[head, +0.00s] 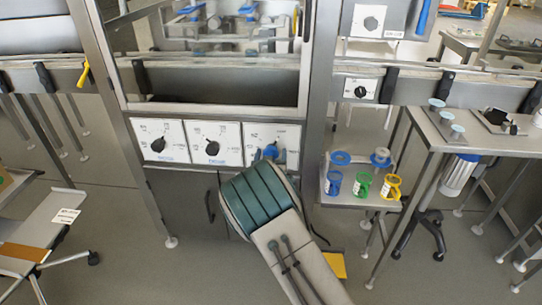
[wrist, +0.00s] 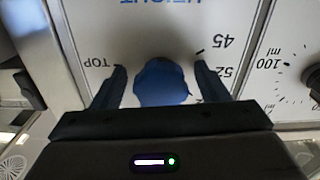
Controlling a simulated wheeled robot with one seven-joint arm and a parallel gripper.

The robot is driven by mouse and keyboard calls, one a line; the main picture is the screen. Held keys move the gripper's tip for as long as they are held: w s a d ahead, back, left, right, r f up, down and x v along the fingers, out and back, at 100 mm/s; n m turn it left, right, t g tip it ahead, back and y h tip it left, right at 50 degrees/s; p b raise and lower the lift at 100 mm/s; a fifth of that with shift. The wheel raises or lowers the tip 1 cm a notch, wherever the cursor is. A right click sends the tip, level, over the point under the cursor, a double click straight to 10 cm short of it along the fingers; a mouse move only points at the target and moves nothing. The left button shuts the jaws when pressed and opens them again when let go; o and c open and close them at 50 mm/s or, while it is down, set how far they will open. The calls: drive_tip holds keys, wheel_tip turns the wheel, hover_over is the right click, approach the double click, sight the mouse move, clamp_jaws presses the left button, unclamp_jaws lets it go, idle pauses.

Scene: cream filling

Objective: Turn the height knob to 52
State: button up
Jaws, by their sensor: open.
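The height panel (wrist: 88,30) fills the wrist view upside down, with the word HEIGHT and the marks TOP, 45 and 52. Its blue height knob (wrist: 163,84) is in the middle, and I cannot tell which mark it points to. My gripper (wrist: 160,72) is open, with one dark blue finger on each side of the knob; small gaps seem to show between fingers and knob. In the head view my gripper (head: 269,154) is at the right-hand panel (head: 288,137) of a row, and my wrist mostly hides the knob.
Two panels with black knobs (head: 158,144) (head: 212,147) are to the left of the height panel. Part of a neighbouring ml dial (wrist: 310,82) shows at the wrist view's right edge. A small shelf (head: 345,199) with coloured rings stands to the right. A metal frame post (head: 314,80) is close by.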

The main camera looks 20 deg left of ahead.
drive_tip(key=c, duration=1)
